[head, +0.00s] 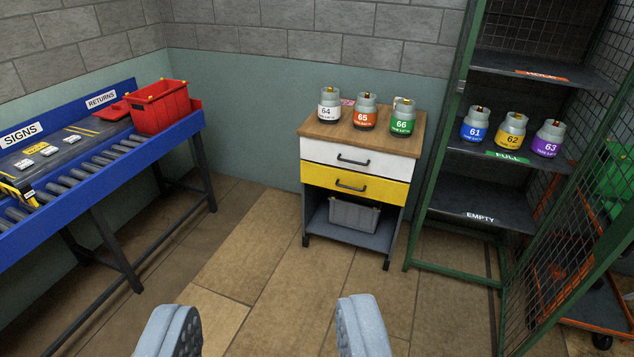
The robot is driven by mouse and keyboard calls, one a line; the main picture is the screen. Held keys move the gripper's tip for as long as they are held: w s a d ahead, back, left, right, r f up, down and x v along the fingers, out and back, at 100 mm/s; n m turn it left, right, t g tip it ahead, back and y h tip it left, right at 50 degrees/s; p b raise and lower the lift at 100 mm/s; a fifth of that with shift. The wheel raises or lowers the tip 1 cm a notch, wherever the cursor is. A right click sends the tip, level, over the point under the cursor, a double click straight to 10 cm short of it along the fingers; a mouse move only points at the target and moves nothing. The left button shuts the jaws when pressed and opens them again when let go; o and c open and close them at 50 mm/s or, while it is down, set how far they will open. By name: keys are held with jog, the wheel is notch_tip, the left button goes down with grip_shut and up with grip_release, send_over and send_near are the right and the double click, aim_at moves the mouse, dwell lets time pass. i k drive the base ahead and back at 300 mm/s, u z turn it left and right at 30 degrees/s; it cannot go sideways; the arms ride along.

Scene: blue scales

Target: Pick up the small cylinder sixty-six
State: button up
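The small cylinder sixty-six (402,117) is grey with a green band marked 66. It stands upright on the wooden top of a small cabinet (348,151), at the right end of a row. Cylinder 65 (364,113), with an orange band, stands left of it, and cylinder 64 (329,106), with a white band, is farther left. My gripper (262,330) is at the bottom of the view, its two pale fingers wide apart with only floor between them. It is well short of the cabinet.
A green-framed cage (439,160) at right holds cylinders 61 (475,125), 62 (511,130) and 63 (548,138) on a shelf. Its mesh door (560,260) stands at far right. A blue roller conveyor (110,165) with a red crate (160,107) is at left. Floor before the cabinet is clear.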

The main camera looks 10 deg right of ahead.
aim_at(403, 118)
jog(key=z, duration=0.15)
jog(key=i, duration=1.35)
jog(key=z, duration=0.4)
jog(key=i, duration=2.2)
jog(key=z, duration=0.3)
